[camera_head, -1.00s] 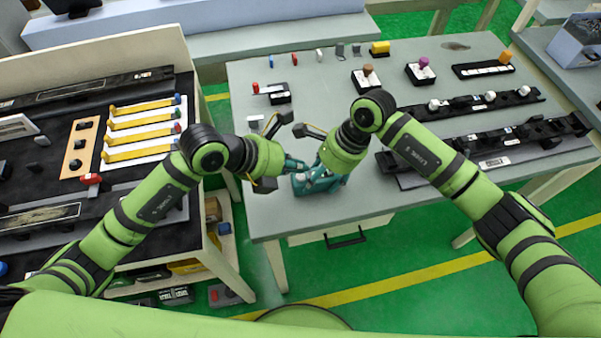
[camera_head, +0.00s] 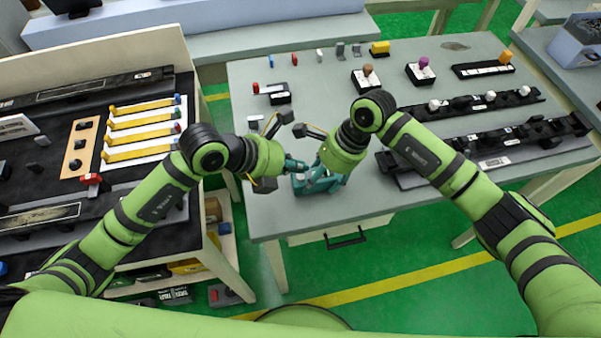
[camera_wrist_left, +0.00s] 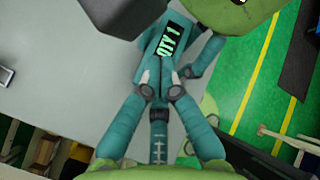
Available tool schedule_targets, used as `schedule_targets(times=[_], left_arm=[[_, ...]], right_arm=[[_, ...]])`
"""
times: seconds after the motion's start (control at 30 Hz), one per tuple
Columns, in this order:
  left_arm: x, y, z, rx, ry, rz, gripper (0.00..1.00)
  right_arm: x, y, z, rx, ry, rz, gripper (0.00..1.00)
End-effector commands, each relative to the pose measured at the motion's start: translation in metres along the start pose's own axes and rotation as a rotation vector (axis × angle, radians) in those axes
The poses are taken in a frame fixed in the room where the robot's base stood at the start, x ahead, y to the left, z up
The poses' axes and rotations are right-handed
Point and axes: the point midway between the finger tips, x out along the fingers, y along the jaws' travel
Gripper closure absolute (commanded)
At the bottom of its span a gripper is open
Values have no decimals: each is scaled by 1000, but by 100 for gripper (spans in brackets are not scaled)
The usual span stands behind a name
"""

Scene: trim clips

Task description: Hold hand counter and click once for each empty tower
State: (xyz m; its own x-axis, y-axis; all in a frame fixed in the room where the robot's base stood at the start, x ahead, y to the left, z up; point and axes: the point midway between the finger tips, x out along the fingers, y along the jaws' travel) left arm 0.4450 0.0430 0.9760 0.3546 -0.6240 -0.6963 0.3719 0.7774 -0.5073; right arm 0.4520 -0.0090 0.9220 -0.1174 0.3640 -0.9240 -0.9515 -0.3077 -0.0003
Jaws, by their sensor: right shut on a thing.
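The teal hand counter (camera_head: 334,186) is at the front left of the grey table, partly hidden by my grippers. In the left wrist view, its dark display (camera_wrist_left: 170,40) reads "QTY 1". My right gripper (camera_head: 315,178) is shut on the counter. My left gripper (camera_head: 300,165) is close against it from the left. In the left wrist view, the left fingertips (camera_wrist_left: 161,91) are close together at the counter's near end; whether they press it is unclear. Black rails at the table's right, one with white knobs (camera_head: 462,103) and one with dark uprights (camera_head: 490,143), may hold the towers.
Small blocks and bases, including a yellow block (camera_head: 380,47) and a purple knob (camera_head: 423,62), stand along the table's back. A black workbench with yellow bars (camera_head: 140,136) is at the left.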

Motion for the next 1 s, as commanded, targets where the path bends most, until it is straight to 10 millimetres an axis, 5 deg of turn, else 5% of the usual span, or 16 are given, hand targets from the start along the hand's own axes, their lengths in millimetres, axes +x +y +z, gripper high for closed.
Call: schedule_targets(times=[1.0], left_arm=[[7, 5, -5, 0, 0, 0, 100]], right_arm=[[0, 0, -1, 1, 2, 0, 76]])
